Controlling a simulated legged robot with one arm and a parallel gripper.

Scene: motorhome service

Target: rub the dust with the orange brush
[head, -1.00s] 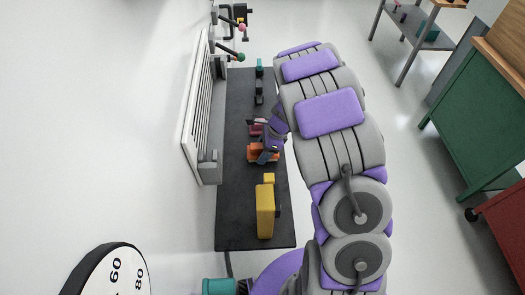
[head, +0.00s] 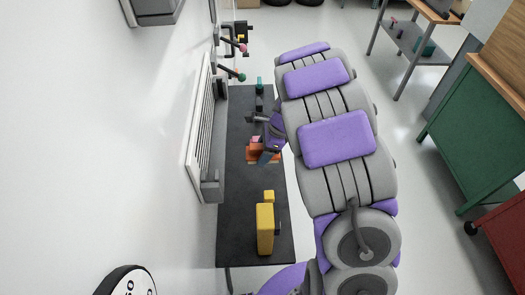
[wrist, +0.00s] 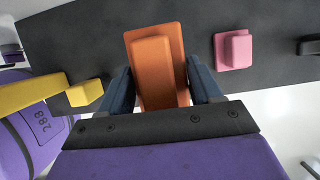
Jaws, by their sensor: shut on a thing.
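The orange brush (wrist: 153,70) is a block with a raised handle, between the two dark blue fingers of my gripper (wrist: 163,88) in the wrist view. My gripper is shut on it. In the head view the orange brush (head: 257,155) is low at the dark bench top, partly hidden by my gripper (head: 270,146). Whether it touches the bench is unclear. I cannot make out any dust in either view.
The dark bench (head: 236,230) also bears a pink block (wrist: 234,50), a yellow tool (head: 265,229) and a teal-topped item (head: 259,87). A white slatted panel (head: 200,130) stands along the bench's left edge. A green cabinet (head: 480,130) is at right.

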